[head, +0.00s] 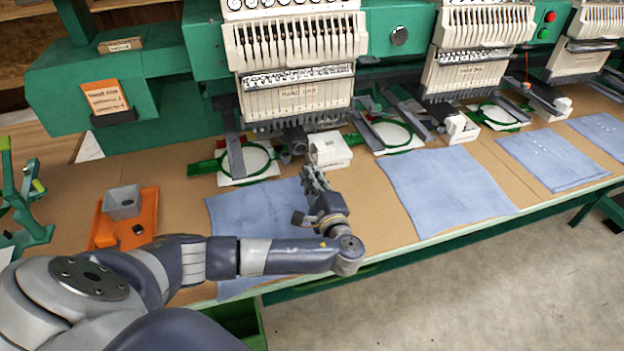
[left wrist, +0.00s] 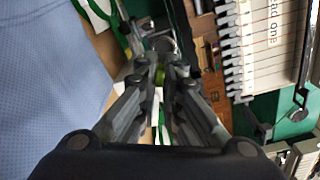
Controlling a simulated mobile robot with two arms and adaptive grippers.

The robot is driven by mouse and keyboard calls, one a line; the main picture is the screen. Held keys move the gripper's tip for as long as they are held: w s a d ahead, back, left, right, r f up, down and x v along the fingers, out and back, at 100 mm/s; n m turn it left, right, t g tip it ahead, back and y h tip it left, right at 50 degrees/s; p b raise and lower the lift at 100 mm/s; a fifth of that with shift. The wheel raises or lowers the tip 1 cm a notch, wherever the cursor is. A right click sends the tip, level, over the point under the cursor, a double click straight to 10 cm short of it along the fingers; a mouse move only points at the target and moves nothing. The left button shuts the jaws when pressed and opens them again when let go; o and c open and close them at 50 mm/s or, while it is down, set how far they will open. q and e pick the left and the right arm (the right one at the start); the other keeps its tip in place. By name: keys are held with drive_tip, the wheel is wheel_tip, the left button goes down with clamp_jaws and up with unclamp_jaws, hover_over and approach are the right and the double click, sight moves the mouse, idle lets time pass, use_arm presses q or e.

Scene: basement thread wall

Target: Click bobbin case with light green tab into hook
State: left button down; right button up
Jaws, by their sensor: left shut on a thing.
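My left gripper (head: 314,178) is over the near edge of the machine's lower arm at the first head, just in front of a white block (head: 329,150). In the left wrist view its fingers (left wrist: 160,76) are closed together, with a light green tab (left wrist: 159,72) showing between them. I take this for the tab of the bobbin case. A round grey metal part lies just beyond the fingertips (left wrist: 163,45); I cannot tell whether it is the case or the hook. The fingers hide most of the case. My right gripper is in neither view.
Blue cloths (head: 446,188) lie along the table. Green hoops (head: 248,160) sit beside the machine's lower arms. An orange tray (head: 147,215) with a grey bin (head: 123,202) and a small dark piece stands at left. The needle head (head: 298,95) hangs above my gripper.

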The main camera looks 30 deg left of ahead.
use_arm(q)
drive_tip(key=shift+b+x, duration=0.5)
drive_tip(key=shift+x, duration=0.35)
drive_tip(key=shift+b+x, duration=0.95)
drive_tip(key=shift+x, duration=1.55)
drive_tip(key=shift+s+a+r, duration=0.1)
drive_tip(key=shift+s+r, duration=0.05)
drive_tip(key=shift+w+a, duration=0.25)
drive_tip(key=shift+w+a, duration=0.15)
drive_tip(key=shift+a, duration=0.05)
drive_tip(key=c, duration=1.7)
unclamp_jaws()
